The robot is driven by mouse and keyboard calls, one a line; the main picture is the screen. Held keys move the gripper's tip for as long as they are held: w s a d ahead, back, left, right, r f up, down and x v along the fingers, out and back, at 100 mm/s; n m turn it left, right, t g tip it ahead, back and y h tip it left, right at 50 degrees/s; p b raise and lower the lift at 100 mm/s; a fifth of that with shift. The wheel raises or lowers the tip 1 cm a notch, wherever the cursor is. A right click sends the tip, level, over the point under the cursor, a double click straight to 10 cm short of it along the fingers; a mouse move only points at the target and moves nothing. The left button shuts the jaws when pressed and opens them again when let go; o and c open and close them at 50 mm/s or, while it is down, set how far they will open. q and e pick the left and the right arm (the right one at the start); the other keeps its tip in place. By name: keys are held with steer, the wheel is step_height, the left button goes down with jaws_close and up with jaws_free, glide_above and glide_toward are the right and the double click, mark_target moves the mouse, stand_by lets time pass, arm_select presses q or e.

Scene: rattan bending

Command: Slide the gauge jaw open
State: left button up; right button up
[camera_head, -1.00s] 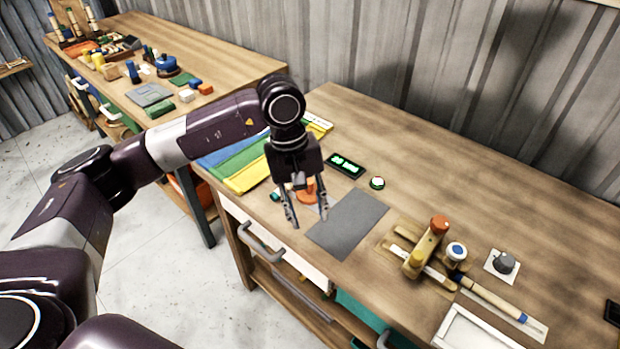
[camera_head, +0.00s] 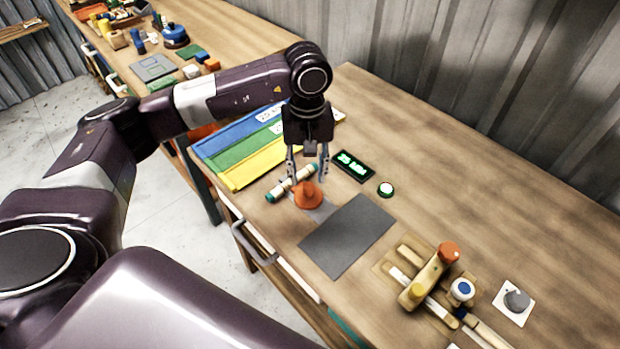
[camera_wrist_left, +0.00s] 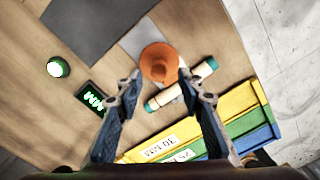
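An orange knob (camera_head: 308,196) stands on a small grey plate (camera_head: 322,212) at the table's left front; I take it for the gauge jaw's handle. A pale rod with teal ends (camera_head: 279,188) lies beside it. A small black display (camera_head: 353,166) with green characters is behind. My left gripper (camera_head: 307,174) is open and empty, pointing down close to the knob. In the left wrist view the knob (camera_wrist_left: 158,63) shows between and just beyond the spread fingertips (camera_wrist_left: 157,78); I see no grip on it. My right gripper is not in view.
A dark grey mat (camera_head: 348,236) lies right of the knob, and a lit round button (camera_head: 385,190) behind it. Blue, green and yellow strips (camera_head: 250,170) lie left. A wooden fixture with knobs (camera_head: 432,275) and a grey dial (camera_head: 517,299) stand at right.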

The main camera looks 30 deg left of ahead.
mark_target(309, 184)
arm_select(q)
step_height(309, 184, down, 4)
steer(key=shift+r+p, duration=0.15)
steer(key=shift+p, duration=0.25)
steer(key=shift+w+f, duration=0.15)
steer(key=shift+f, duration=0.3)
steer(key=c, duration=0.8)
jaws_close()
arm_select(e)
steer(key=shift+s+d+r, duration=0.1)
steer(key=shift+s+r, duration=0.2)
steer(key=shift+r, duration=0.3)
